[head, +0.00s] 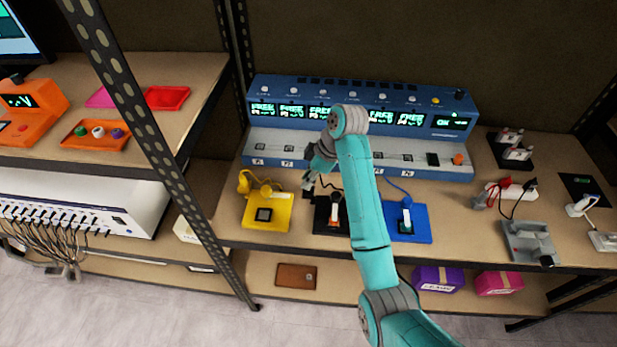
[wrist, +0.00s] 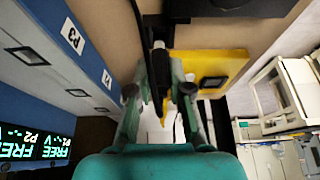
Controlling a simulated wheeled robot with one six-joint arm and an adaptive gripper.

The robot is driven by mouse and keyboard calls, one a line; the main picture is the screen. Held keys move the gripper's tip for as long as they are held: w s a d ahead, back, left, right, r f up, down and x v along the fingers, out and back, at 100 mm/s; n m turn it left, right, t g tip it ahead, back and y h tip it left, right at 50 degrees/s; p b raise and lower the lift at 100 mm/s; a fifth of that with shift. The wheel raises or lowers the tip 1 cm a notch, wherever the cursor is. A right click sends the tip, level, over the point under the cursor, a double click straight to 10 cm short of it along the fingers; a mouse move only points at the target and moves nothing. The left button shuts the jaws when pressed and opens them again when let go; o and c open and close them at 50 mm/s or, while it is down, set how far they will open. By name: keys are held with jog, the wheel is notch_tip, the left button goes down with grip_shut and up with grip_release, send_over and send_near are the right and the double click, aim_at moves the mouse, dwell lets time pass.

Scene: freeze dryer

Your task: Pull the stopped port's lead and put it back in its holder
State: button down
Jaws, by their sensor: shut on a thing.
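My gripper (head: 310,180) is in front of the blue charger-like unit (head: 420,100), above the shelf between the yellow holder (head: 267,222) and the black holder (head: 322,228). In the wrist view my gripper (wrist: 160,105) is shut on a dark plug, the black lead (wrist: 157,58), whose cable runs up past the fingers. The plug looks clear of the ports on the grey ledge (head: 272,143). The labels P3 and P2 show beside it. Several displays read FREE; my arm hides part of the row. The blue holder (head: 420,222) stands right of my arm with its blue lead.
A yellow lead (head: 250,183) lies at the yellow holder. A slotted metal post (head: 150,140) stands at left. The shelf's front edge runs below the holders.

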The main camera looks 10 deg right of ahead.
jog(key=shift+f, duration=1.1)
jog(key=c, duration=1)
grip_release()
jog(key=shift+r, duration=0.1)
